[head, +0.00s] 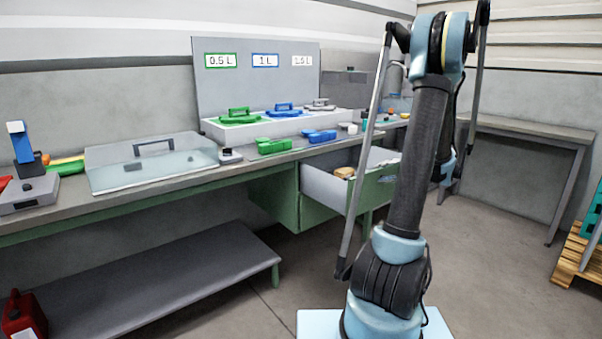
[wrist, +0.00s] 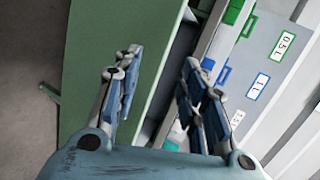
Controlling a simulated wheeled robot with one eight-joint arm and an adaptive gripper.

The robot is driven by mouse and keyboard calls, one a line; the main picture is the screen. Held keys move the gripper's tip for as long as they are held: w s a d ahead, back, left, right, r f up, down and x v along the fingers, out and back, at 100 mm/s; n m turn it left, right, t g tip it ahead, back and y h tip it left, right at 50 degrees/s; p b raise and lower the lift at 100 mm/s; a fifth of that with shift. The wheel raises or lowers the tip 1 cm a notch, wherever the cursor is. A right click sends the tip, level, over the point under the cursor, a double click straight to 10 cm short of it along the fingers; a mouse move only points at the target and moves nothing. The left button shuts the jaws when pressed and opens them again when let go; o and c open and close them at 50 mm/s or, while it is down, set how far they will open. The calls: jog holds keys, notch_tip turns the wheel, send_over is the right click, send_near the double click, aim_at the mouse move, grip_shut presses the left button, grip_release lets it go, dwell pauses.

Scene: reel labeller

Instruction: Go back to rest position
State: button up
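My gripper (wrist: 160,65) shows in the wrist view with its two fingers spread apart. Nothing is held between them. Beyond the fingers the wrist view shows a green panel (wrist: 115,40) and, to the right, the grey board with size labels (wrist: 270,50), both turned on their side. In the head view my arm stands raised at right of centre, in front of the bench end. The gripper itself cannot be made out there, as the arm links cover that area.
The long workbench (head: 60,215) runs along the wall with a lidded clear box (head: 150,165) and green and blue handled pieces (head: 272,146). A drawer (head: 325,190) stands pulled out near my arm. A side table (head: 530,130) stands at right. Floor between is clear.

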jog(key=s+a+r+n+g+h, duration=0.1)
jog(key=s+a+n+g+h, duration=0.35)
jog(key=s+a, duration=1.25)
jog(key=s+d+f+n+g+h, duration=0.1)
jog(key=s+f, duration=0.3)
jog(key=s, duration=0.7)
jog(key=s+d+f+n+g+h, duration=0.1)
jog(key=s+f+h, duration=0.3)
jog(key=s, duration=0.7)
jog(key=shift+s+d+n, duration=0.15)
jog(key=shift+s+n, duration=0.2)
jog(key=shift+n, duration=0.4)
jog(key=shift+d+h, duration=0.1)
jog(key=shift+h, duration=0.15)
